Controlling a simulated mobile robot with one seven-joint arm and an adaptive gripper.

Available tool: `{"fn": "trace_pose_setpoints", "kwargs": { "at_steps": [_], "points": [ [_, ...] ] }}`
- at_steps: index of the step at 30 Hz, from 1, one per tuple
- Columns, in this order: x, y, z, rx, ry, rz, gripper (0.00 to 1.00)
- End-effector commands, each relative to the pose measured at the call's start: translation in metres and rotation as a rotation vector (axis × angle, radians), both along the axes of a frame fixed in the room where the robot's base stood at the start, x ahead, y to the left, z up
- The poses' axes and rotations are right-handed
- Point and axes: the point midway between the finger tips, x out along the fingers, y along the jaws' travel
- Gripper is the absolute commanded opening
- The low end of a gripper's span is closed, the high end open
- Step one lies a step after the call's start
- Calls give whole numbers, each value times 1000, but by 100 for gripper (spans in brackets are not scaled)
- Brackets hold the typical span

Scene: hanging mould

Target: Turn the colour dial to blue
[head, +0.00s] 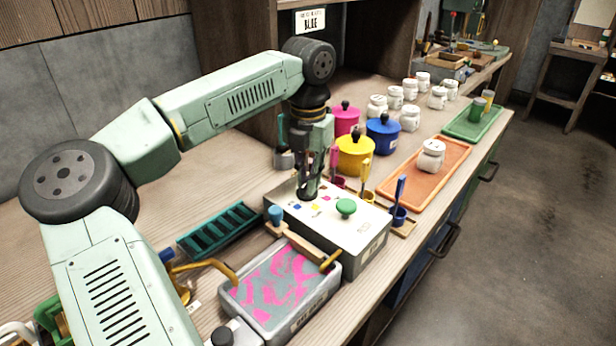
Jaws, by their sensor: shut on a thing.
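The colour dial sits on the white top of a grey box (352,232) at the middle of the bench. Small coloured marks, blue and pink among them, show on the top around it. My gripper (308,190) points straight down over the back left of this top, its fingers shut on the dial. The fingers hide most of the dial, so I cannot tell which colour it points to. A green round knob (346,207) stands on the same top, to the right of my gripper.
A grey tray (270,328) with pink and grey liquid stands in front of the box. A teal slotted rack (220,232) lies to the left. Yellow (354,156), blue (383,134) and pink lidded pots stand close behind. An orange tray (420,180) holds a white jar.

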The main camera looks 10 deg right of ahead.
Motion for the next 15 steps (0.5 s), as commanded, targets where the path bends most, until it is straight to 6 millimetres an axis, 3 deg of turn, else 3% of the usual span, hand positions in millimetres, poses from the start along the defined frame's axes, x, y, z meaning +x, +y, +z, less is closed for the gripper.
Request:
{"fn": "trace_pose_setpoints", "kwargs": {
  "at_steps": [8,9,15],
  "points": [
    [0,0,1,-1,-2,-3,0],
    [0,0,1,-1,-2,-3,14],
    [0,0,0,0,-1,-2,27]
  ]
}}
